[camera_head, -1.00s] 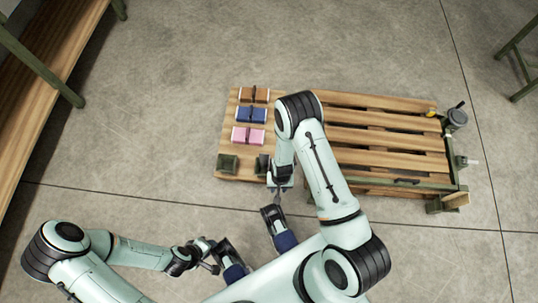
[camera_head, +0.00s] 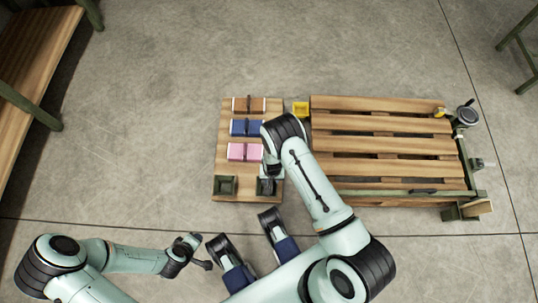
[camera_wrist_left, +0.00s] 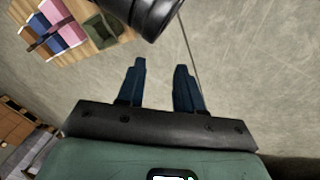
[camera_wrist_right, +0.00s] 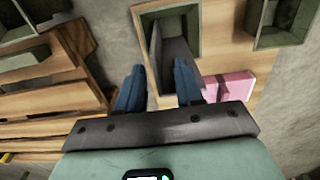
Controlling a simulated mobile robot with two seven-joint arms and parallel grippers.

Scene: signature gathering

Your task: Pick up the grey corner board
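A grey, angled board (camera_wrist_right: 176,50), which looks like the grey corner board, stands inside an open green bin (camera_wrist_right: 197,75) in the right wrist view. The same bin (camera_head: 278,187) shows in the head view, partly hidden by my right arm. My left gripper (camera_wrist_left: 160,68) is open and empty, low at the left, away from the pallet.
A second green bin (camera_head: 225,186) stands to the left on the wooden board (camera_head: 222,150). A yellow tray (camera_head: 301,108) and slatted pallet (camera_head: 380,145) lie right. Open floor (camera_head: 130,150) lies left.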

